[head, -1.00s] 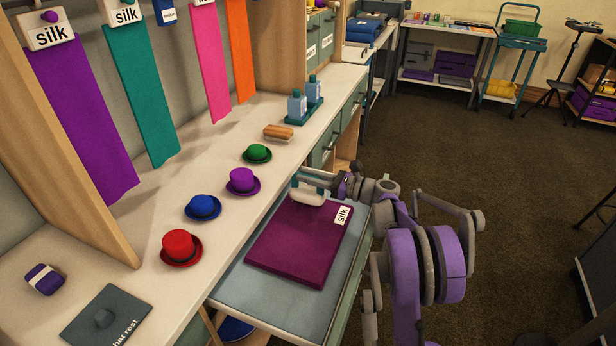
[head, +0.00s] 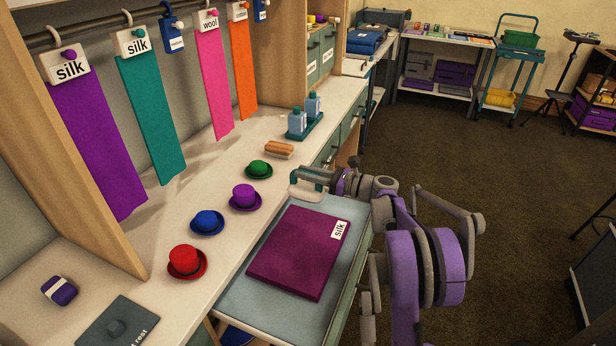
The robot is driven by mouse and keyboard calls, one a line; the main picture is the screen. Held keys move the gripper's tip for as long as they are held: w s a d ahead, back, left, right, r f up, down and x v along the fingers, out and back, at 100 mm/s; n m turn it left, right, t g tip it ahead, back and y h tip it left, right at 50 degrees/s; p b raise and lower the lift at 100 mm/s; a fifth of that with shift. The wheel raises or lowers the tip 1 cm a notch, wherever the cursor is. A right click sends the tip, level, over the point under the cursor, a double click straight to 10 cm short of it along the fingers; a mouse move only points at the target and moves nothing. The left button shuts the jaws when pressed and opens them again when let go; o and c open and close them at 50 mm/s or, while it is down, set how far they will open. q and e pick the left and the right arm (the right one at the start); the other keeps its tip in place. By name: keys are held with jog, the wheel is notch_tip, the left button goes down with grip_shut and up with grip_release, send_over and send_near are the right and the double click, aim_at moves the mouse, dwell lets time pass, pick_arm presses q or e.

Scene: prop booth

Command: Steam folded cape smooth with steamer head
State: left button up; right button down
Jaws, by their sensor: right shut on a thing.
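The folded cape (head: 296,252) is a flat dark magenta rectangle with a white "silk" label. It lies on the grey-blue surface (head: 262,306) of a pull-out board below the counter. My right gripper (head: 326,178) is shut on the steamer head (head: 304,193), which has a pale plate and a teal handle. The steamer head shows just beyond the cape's far left corner, by the counter edge. I cannot tell its exact height. My left gripper is not in view.
Red (head: 187,262), blue (head: 207,222), purple (head: 245,197) and green (head: 259,170) hats line the counter (head: 190,300). A brush (head: 279,149) and bottles in a teal tray (head: 304,131) stand farther back. Labelled fabric strips hang at left.

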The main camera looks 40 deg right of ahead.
notch_tip(320, 180, up, 8)
jog(key=p, duration=0.4)
jog(key=shift+f+p, duration=0.25)
jog(key=shift+p, duration=0.1)
dwell(0.4)
